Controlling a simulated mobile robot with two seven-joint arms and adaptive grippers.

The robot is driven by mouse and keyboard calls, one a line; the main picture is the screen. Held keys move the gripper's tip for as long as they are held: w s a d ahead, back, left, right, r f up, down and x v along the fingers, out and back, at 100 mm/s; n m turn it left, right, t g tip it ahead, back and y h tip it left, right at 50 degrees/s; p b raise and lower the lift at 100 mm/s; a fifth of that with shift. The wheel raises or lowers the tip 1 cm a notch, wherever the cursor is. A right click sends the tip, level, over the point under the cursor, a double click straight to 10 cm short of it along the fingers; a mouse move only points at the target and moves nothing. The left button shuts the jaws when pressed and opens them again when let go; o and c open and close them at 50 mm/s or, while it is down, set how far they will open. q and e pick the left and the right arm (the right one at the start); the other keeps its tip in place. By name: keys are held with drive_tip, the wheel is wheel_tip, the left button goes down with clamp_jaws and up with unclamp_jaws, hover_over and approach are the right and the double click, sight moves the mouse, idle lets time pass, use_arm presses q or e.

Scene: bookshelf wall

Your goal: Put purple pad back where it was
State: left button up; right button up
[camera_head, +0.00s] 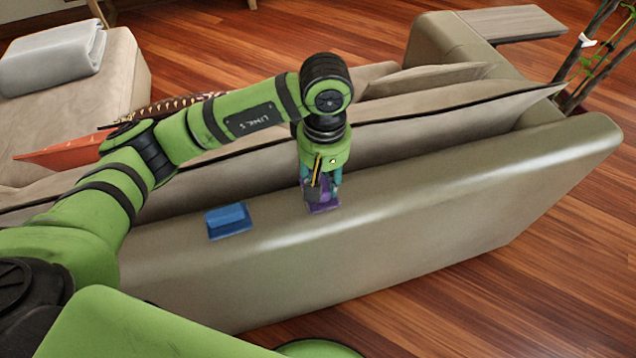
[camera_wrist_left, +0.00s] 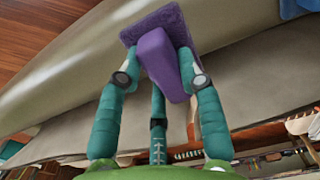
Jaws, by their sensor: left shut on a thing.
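The purple pad (camera_head: 325,207) is at the top of the beige sofa's back, under my left gripper (camera_head: 321,188). In the left wrist view the purple pad (camera_wrist_left: 158,58) shows a flat base and a raised block handle. My left gripper (camera_wrist_left: 160,82) has its teal fingers closed around that handle. The pad's base is at or very near the sofa back's surface; I cannot tell whether it touches. My right gripper does not show.
A blue pad (camera_head: 228,220) lies on the sofa back (camera_head: 440,185) to the left of the purple one. Cushions (camera_head: 430,80) lean behind the sofa back's edge. A plant (camera_head: 600,50) stands at the far right. The sofa back is clear to the right.

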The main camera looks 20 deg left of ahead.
use_arm(q)
drive_tip(key=shift+w+a+f, duration=0.15)
drive_tip(key=shift+a+f, duration=0.3)
drive_tip(key=shift+a, duration=0.05)
wheel_tip(320, 180, down, 3)
drive_tip(key=shift+f+p, duration=0.15)
drive_tip(key=shift+p, duration=0.55)
drive_tip(key=shift+f, duration=0.25)
drive_tip(key=o, duration=1)
